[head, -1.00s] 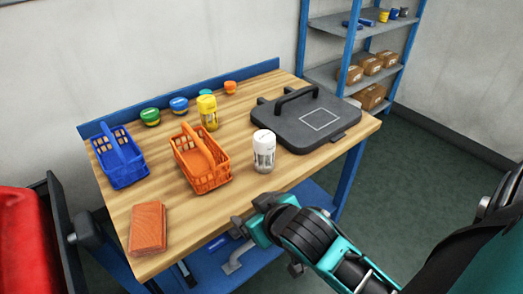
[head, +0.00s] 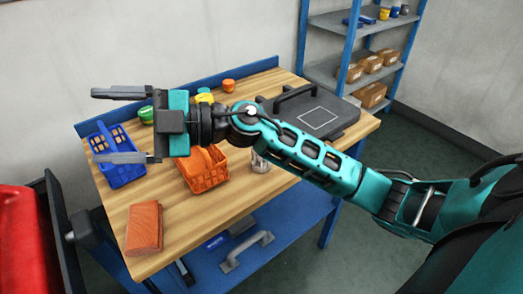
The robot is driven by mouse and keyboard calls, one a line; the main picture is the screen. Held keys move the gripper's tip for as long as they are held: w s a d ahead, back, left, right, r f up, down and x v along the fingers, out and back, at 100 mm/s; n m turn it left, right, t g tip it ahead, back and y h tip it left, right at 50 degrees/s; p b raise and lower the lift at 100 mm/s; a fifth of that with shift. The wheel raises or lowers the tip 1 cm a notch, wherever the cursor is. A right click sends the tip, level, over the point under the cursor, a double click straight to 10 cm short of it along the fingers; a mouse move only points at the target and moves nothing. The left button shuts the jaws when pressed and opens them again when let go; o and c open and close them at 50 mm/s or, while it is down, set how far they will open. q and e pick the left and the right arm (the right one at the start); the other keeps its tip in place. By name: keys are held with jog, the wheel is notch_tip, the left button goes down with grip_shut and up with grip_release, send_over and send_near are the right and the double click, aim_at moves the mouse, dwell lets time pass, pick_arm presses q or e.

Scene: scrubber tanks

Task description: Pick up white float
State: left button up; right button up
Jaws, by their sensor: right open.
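A pale, whitish round thing (head: 352,101) shows at the table's right end, mostly hidden behind the grey case (head: 318,113); I cannot tell whether it is the white float. A clear jar (head: 260,163), white-capped a second ago, stands near the table's front edge, and my right arm now hides its upper part. My right gripper (head: 95,125) is open and empty, its fingers pointing left in the picture over the table's left end, near the blue basket (head: 122,172). It is far from both of these things. My left gripper is not in view.
An orange basket (head: 204,178) and an orange-brown block (head: 144,228) are on the wooden table (head: 200,218). Green (head: 146,115) and orange (head: 229,85) round items stand at the back. A blue shelf rack (head: 340,30) is behind right. The table's front middle is clear.

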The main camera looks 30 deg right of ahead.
jog(key=w+d+f+n+g+h, duration=0.1)
jog(key=w+d+f+g+h, duration=0.3)
jog(key=d+f+h, duration=0.6)
jog(key=d+r+m+h, duration=0.1)
jog(key=d+h, duration=0.2)
jog(key=d, duration=0.2)
jog(key=d+r+m+g+h, duration=0.1)
jog(key=d+m+h, duration=0.1)
jog(key=d, duration=0.4)
jog(key=d+r+m+g+h, duration=0.1)
jog(key=d+m+h, duration=0.1)
jog(key=d+h, duration=0.2)
jog(key=shift+s+d, duration=0.15)
jog(key=shift+d, duration=0.4)
jog(key=shift+s+d, duration=0.15)
jog(key=shift+d, duration=0.35)
jog(key=shift+s+d+f, duration=0.1)
jog(key=shift+d+f, duration=0.15)
jog(key=f, duration=1.2)
jog(key=shift+a, duration=0.2)
